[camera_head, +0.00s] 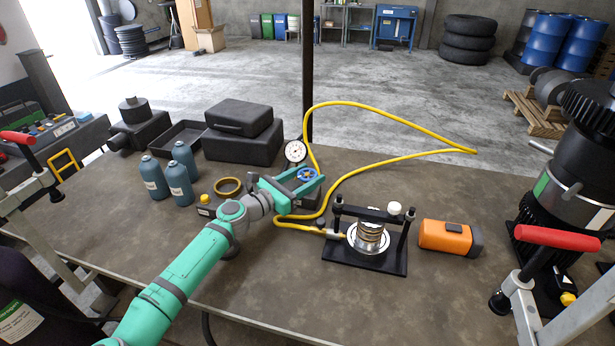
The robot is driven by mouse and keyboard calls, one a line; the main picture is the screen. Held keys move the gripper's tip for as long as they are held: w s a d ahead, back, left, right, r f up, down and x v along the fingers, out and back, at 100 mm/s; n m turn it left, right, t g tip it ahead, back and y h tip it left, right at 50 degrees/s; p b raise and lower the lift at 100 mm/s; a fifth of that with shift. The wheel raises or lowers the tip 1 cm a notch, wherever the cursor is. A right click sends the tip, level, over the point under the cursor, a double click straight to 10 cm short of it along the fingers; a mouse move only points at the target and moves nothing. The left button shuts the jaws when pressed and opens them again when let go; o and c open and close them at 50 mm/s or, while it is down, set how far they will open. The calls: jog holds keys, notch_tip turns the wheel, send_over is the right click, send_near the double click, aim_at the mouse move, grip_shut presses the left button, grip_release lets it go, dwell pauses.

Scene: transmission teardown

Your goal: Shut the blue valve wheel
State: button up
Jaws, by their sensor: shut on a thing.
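The blue valve wheel (306,174) is small and sits on the workbench near its middle, just below a round white gauge (296,151). My gripper (309,184) is at the end of my green arm, with its two green fingers on either side of the wheel, shut on it. The fingers hide part of the wheel and most of the valve body under it. I cannot tell how far the wheel is turned.
A yellow hose (350,180) loops from the valve area to a black fixture (365,262) with a stacked metal part. An orange box (450,237) lies right of it. Teal bottles (178,183), a brass ring (228,187) and black cases (243,134) stand left.

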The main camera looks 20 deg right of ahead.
jog(key=shift+w+a+g, duration=0.15)
jog(key=shift+w+g, duration=0.05)
jog(key=shift+g, duration=0.1)
jog(key=shift+w+a, duration=0.1)
jog(key=shift+a, duration=0.15)
jog(key=o, duration=1.1)
jog(key=shift+c, duration=0.2)
jog(key=shift+s+d+m, duration=0.25)
jog(key=shift+d+m, duration=0.05)
jog(key=shift+d, duration=0.1)
jog(key=shift+s+a, duration=0.1)
jog(key=shift+a, duration=0.4)
jog(key=v, duration=0.9)
jog(key=shift+s+a+f, duration=0.1)
jog(key=shift+s+a, duration=0.1)
jog(key=shift+a, duration=0.15)
